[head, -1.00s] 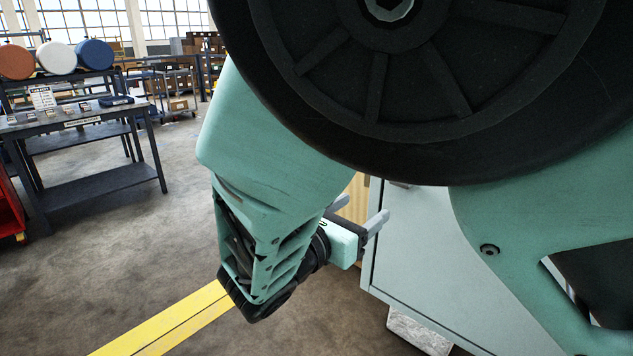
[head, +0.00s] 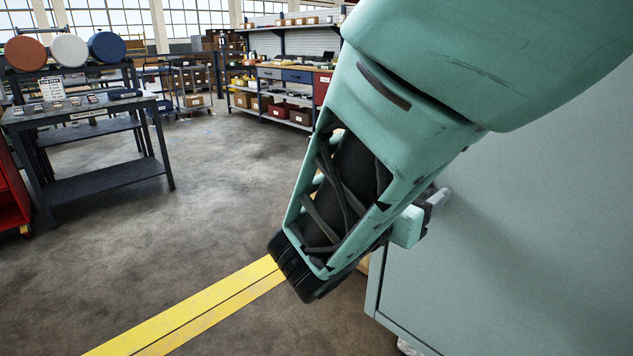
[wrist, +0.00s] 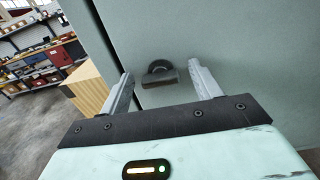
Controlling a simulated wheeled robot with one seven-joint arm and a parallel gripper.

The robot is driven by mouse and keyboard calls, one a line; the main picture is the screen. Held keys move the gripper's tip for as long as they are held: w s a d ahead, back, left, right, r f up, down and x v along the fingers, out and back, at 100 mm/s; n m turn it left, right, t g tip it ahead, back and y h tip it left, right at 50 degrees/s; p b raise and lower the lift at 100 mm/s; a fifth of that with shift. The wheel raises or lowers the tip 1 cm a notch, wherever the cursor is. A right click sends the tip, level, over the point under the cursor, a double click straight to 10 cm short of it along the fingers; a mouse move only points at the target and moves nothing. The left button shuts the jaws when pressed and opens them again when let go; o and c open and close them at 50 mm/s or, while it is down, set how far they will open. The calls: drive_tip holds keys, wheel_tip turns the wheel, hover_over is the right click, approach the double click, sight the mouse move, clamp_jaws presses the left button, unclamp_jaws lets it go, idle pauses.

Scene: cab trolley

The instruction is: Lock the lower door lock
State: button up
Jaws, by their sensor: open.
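The lower door lock (wrist: 159,68) shows in the wrist view as a dark round piece on the grey-green door face. A dark bar-shaped part (wrist: 160,88) juts out just below it. My gripper (wrist: 160,88) is open, with its two pale fingers apart on either side of that part, and nothing is seen clamped. Contact with the lock cannot be told. In the head view my gripper (head: 436,200) is mostly hidden behind my arm, close to the grey-green cabinet (head: 530,210). The lock is hidden there.
A wooden box-like surface (wrist: 88,88) stands left of the cabinet in the wrist view. A dark table (head: 95,125) and shelves with boxes (head: 270,95) stand farther back. Open floor (head: 170,240) with a yellow stripe (head: 190,310) lies to the left.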

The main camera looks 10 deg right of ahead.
drive_tip(key=c, duration=1)
drive_tip(key=shift+s+d+f+m, duration=0.1)
drive_tip(key=shift+f+m, duration=0.05)
drive_tip(key=shift+m, duration=4.3)
drive_tip(key=shift+s+d+f+m, duration=0.1)
drive_tip(key=shift+f+m, duration=0.05)
drive_tip(key=shift+m, duration=4.3)
drive_tip(key=shift+a, duration=0.1)
